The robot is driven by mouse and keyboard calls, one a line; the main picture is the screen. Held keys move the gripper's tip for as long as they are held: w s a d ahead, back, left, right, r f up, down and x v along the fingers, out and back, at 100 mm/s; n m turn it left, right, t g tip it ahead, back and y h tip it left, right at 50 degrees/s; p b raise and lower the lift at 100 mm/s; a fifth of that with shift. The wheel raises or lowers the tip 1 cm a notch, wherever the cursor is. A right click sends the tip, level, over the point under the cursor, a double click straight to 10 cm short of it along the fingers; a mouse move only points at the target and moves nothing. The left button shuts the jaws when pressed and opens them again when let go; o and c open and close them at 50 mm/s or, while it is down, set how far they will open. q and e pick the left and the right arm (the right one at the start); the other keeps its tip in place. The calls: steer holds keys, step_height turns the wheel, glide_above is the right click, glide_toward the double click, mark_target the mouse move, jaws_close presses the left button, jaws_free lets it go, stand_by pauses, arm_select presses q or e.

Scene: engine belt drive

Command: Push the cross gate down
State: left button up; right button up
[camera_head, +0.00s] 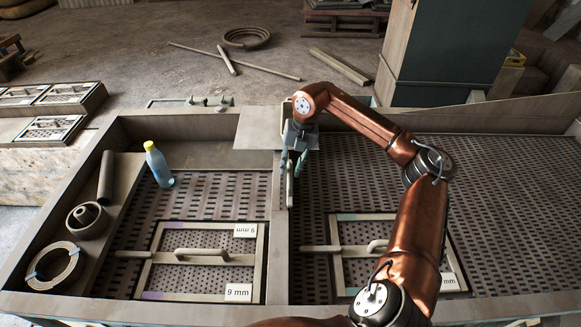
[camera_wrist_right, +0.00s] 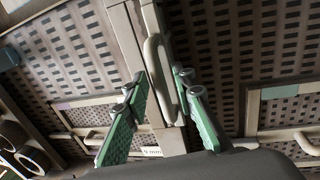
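The piece that looks like the cross gate is a narrow grey bar with a long raised handle (camera_wrist_right: 160,65), on the divider (camera_head: 277,245) between the two perforated beds. In the head view the bar (camera_head: 290,190) lies just below my right gripper (camera_head: 293,163), which points down over it. In the right wrist view the green fingers of this gripper (camera_wrist_right: 157,93) stand apart on either side of the handle, with a gap at the left finger. Whether the right finger touches the handle I cannot tell. My left gripper is not in view.
Framed screens with handles lie on the left bed (camera_head: 200,283) and right bed (camera_head: 345,268). A blue bottle with a yellow cap (camera_head: 157,166) stands at left, near a dark tube (camera_head: 106,178) and rings (camera_head: 55,266). A flat grey plate (camera_head: 262,128) lies behind the gripper.

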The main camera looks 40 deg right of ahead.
steer(key=shift+o, duration=0.3)
steer(key=shift+r, duration=0.15)
step_height(320, 180, up, 12)
steer(key=s+d, duration=0.1)
steer(key=shift+s+d, duration=0.3)
steer(key=shift+d, duration=0.05)
stand_by(0.3)
